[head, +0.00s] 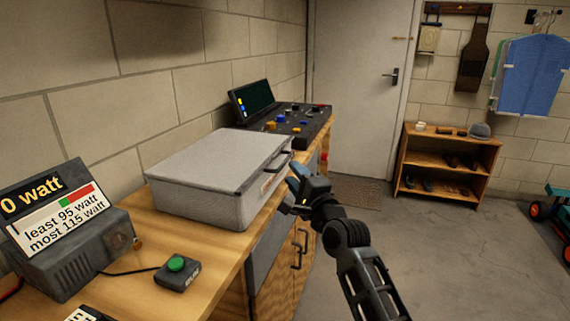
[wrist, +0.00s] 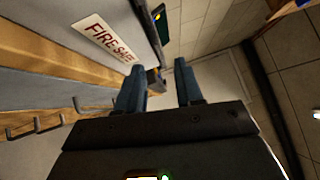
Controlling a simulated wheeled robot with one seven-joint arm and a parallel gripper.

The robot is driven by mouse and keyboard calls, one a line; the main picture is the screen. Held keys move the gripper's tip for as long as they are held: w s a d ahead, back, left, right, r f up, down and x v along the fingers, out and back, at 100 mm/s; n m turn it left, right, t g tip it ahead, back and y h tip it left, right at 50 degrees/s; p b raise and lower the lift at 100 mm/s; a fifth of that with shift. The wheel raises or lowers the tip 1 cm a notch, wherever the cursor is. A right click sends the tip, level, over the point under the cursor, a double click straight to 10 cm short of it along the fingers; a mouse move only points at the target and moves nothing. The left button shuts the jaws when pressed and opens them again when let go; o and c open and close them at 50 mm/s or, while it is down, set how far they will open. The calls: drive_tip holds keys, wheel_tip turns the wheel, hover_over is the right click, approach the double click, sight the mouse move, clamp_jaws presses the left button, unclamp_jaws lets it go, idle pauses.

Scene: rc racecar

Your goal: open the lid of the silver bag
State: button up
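The silver bag (head: 218,172) is a grey box-shaped case lying flat on the wooden counter in the head view. Its lid is shut. A dark handle (head: 277,161) is on its front side, facing right. In the wrist view the bag's side (wrist: 60,30) fills the upper left, with a "FIRE-SAFE" label (wrist: 101,37). My gripper (head: 292,188) is just to the right of the bag's front, near the handle and apart from the label. In the wrist view the two blue fingers (wrist: 158,80) are spread with nothing between them.
A meter reading "0 watt" (head: 62,235) and a green button box (head: 177,273) stand left on the counter (head: 120,295). A control console (head: 290,122) stands behind the bag. Cabinet handles (head: 299,248) stick out below my gripper.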

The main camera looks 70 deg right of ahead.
sight(285, 161)
drive_tip(key=shift+x, duration=3.15)
clamp_jaws()
